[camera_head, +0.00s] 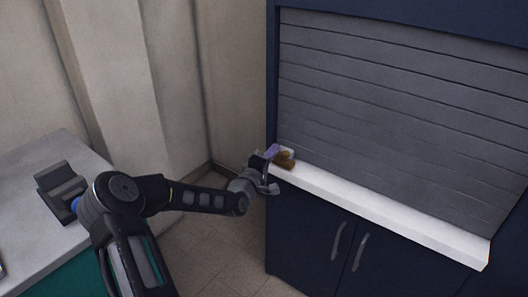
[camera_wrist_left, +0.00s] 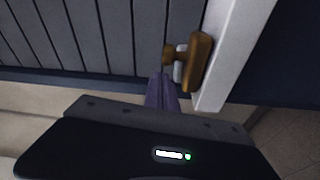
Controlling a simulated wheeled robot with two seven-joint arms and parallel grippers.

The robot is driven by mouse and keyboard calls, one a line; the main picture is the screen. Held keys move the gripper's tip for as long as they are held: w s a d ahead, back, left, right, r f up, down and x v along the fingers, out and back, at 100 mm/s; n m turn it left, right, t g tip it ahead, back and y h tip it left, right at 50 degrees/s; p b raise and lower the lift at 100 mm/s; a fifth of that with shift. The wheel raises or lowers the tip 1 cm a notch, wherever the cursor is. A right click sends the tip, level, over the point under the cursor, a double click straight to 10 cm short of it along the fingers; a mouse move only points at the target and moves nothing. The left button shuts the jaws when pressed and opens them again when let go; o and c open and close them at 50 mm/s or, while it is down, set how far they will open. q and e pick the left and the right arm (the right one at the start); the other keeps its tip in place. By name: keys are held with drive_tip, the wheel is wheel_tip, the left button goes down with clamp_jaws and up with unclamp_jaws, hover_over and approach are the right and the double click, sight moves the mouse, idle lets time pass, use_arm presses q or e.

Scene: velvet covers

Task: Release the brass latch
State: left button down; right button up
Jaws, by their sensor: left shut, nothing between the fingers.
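The brass latch (camera_head: 286,160) sits at the left end of the white ledge, at the foot of the grey slatted shutter (camera_head: 390,100). In the left wrist view the latch (camera_wrist_left: 198,62) has a brass plate with a knob on its side and a pale piece between them. My left gripper (camera_head: 271,152) is shut and empty, its purple fingers close beside the latch. In the left wrist view the fingertips (camera_wrist_left: 161,78) lie just short of the knob; I cannot tell whether they touch it. My right gripper is not in view.
The white ledge (camera_head: 390,213) runs along the dark blue cabinet, above two doors (camera_head: 310,235) with grey handles. A pale counter (camera_head: 60,190) with a dark device (camera_head: 60,183) stands at the left. Bare floor lies between the counter and the cabinet.

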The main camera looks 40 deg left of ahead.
sight(291, 161)
use_arm(q)
drive_tip(key=shift+d+f, duration=0.15)
drive_tip(key=shift+d, duration=0.5)
drive_tip(key=shift+d, duration=2.8)
